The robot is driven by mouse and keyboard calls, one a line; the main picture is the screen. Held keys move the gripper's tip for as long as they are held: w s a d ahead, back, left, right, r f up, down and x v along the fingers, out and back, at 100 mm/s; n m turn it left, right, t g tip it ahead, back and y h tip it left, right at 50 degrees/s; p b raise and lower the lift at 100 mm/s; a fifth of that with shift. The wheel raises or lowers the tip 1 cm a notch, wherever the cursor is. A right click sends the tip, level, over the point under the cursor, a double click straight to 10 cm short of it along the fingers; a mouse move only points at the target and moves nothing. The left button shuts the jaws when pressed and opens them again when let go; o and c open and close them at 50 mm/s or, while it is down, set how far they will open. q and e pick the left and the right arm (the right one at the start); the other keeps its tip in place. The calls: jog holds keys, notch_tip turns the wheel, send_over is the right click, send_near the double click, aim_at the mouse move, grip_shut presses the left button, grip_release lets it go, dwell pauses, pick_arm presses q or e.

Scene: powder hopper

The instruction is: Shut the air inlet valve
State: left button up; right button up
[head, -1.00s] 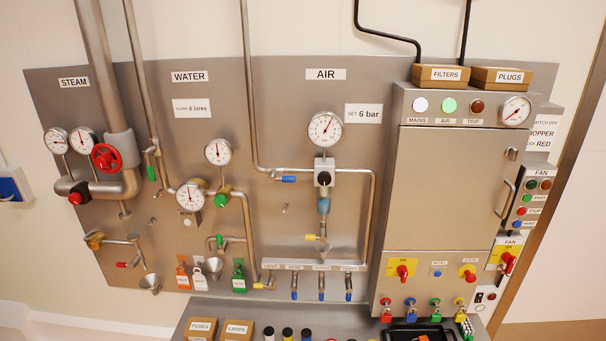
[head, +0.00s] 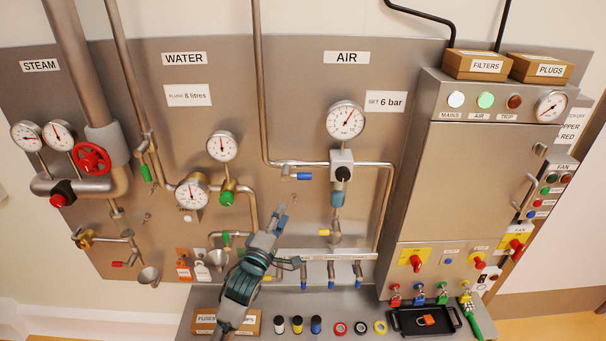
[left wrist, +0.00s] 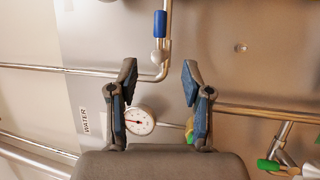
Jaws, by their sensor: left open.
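The AIR section has a valve with a blue handle (head: 305,176) on the pipe under the AIR label (head: 346,57). Its handle points right, parallel to the horizontal pipe. In the left wrist view the blue handle (left wrist: 160,23) lies ahead of the fingertips, alongside a pipe. My left gripper (head: 288,236) is below and a little left of that valve, in front of the panel. In the left wrist view the gripper (left wrist: 159,72) has its fingers apart with nothing between them. It is not touching the handle. My right gripper is not in view.
The air gauge (head: 345,119) and regulator (head: 342,172) stand right of the valve. A shelf below holds boxes, tape rolls and a black tray (head: 408,323).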

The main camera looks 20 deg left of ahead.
aim_at(302, 179)
pick_arm(q)
jog(key=x, duration=0.3)
jog(key=d+p+x, duration=0.1)
jog(key=x, duration=0.6)
jog(key=shift+w+d+r+p, duration=0.15)
jog(key=shift+w+d+p, duration=0.15)
jog(key=shift+p, duration=0.1)
jog(key=w, duration=0.3)
jog(key=shift+w+a+r+p, duration=0.35)
jog(key=shift+w+a, duration=0.15)
jog(key=shift+w, duration=0.55)
jog(key=shift+d, duration=0.35)
jog(key=shift+d+r, duration=0.1)
jog(key=shift+d, duration=0.1)
jog(key=shift+c, duration=1)
jog(key=shift+d, duration=0.15)
grip_shut()
